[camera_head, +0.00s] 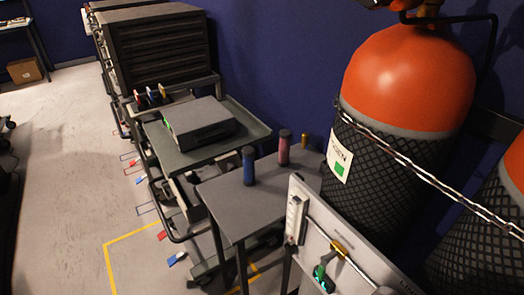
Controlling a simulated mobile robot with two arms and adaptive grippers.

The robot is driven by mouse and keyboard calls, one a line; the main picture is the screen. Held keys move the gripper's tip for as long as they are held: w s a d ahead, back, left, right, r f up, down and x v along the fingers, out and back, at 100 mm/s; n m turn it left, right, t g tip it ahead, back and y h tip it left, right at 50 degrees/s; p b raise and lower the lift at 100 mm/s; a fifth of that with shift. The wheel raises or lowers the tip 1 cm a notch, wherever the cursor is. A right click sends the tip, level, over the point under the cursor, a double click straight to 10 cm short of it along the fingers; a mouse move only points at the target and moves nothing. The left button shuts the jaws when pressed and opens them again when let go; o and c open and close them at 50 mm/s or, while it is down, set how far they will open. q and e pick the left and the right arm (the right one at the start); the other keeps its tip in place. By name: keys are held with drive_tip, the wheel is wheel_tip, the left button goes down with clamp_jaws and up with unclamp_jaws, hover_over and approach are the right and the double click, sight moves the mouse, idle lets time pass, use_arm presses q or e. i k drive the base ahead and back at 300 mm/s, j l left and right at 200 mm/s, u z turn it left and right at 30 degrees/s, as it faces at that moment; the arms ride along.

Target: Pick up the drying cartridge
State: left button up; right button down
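A blue cylinder with a dark cap (249,166) stands upright on a small dark grey table (228,200). A pinkish-red cylinder with a dark cap (284,148) stands upright behind it to the right, apart from it. Both look like cartridges; I cannot tell from the picture which one the task names. A smaller brass-coloured piece (304,141) shows at the table's back, near the wall. Neither of my grippers shows in this view.
Large orange-topped gas cylinders (405,85) in black netting stand to the right, with a chain across them. A white panel (345,262) with a green-handled valve stands at the table's right. A cart (255,130) holding a grey box is to the left. Open floor lies farther left.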

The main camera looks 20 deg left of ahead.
sight(248, 153)
drive_tip(key=j+z, duration=0.5)
drive_tip(key=j, duration=1.4)
